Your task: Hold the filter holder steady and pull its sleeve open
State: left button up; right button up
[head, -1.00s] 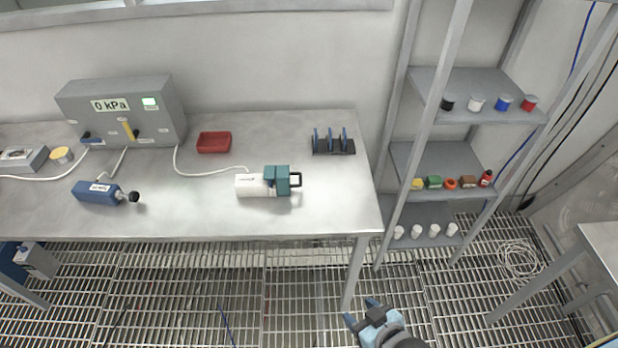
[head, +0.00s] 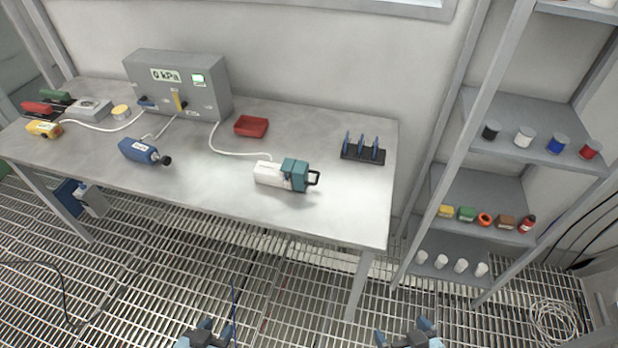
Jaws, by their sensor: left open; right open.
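The filter holder (head: 270,174) lies on the steel table, a white body with a teal sleeve (head: 294,174) at its right end. The sleeve carries a dark loop handle (head: 313,178) on its right. A white hose runs from the holder's left end toward the grey box. My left gripper (head: 212,326) is at the bottom edge, open and empty, below the table's front edge. My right gripper (head: 408,328) is at the bottom right of centre, open and empty. Both are well apart from the holder.
A grey box (head: 205,97) reading 0 kPa stands at the back of the table (head: 215,190). A shelf unit (head: 480,180) stands at right.

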aim_at(300, 171)
jog(key=i+j+z, duration=0.5)
jog(key=i+j, duration=0.4)
jog(key=i, duration=0.05)
